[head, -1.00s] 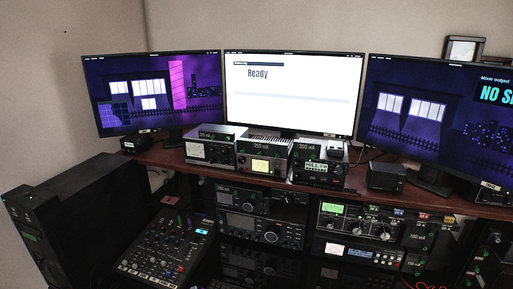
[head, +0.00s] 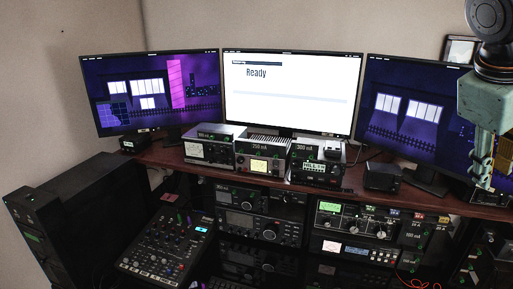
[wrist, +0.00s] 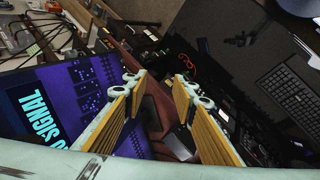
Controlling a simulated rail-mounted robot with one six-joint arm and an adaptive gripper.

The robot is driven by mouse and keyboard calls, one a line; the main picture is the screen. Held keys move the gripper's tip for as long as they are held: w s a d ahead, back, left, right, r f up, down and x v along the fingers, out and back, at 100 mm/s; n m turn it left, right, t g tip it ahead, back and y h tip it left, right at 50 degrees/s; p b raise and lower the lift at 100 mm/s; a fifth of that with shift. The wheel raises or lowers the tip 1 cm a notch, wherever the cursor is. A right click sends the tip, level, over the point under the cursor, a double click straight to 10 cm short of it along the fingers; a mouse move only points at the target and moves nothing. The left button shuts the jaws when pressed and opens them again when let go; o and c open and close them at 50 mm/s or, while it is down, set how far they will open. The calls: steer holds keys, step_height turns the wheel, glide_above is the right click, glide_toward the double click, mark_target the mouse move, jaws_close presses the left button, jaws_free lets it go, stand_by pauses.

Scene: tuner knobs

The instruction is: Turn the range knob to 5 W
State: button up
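A tuner (head: 375,222) with a green-lit meter (head: 330,207) and several round knobs (head: 352,223) sits under the desk at centre right in the head view. Which knob is the range knob, and where it points, is too small to tell. My gripper (wrist: 160,80) shows in the wrist view with its two yellow-padded fingers apart and nothing between them. In the head view my arm hangs at the right edge, in front of the right monitor and well apart from the tuner. I cannot make out the tuner in the wrist view.
The wooden desk (head: 440,207) overhangs the equipment. The right monitor (head: 400,120) stands close behind my arm. Small boxes with meters (head: 265,158) line the desk. A mixer (head: 165,250) sits low at the left. Red cables (head: 410,282) hang below the tuner.

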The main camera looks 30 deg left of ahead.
steer(key=w+a+n+t+h+p, duration=0.15)
steer(key=w+a+n, duration=0.25)
steer(key=w+a, duration=0.5)
steer(key=w+a+f+n+t+p, duration=0.1)
steer(key=a+f+n+t+p, duration=0.3)
steer(key=a, duration=0.7)
steer(key=w+a+r+n+t+p, duration=0.1)
steer(key=w+a+n+p, duration=0.3)
steer(key=a, duration=0.8)
steer(key=s+a+f+n+t+y+p, duration=0.1)
steer(key=s+a+n+y, duration=0.3)
steer(key=a, duration=0.6)
steer(key=s+a+f+n+t+y+p, duration=0.1)
steer(key=s+a+n, duration=0.4)
steer(key=a, duration=0.5)
steer(key=s+a+f+n+y+p, duration=0.1)
steer(key=s+a+f+n+y, duration=0.1)
steer(key=s+a, duration=0.6)
steer(key=s+a+f+n+g+y+p, duration=0.1)
steer(key=s+a+f+n+y+p, duration=0.1)
steer(key=s+a+n+y, duration=0.2)
steer(key=s+a, duration=0.3)
steer(key=a, duration=0.2)
steer(key=shift+s+f, duration=0.35)
steer(key=shift+s, duration=0.05)
steer(key=shift+a+y, duration=0.1)
steer(key=shift+y, duration=0.15)
steer(key=shift+w, duration=0.1)
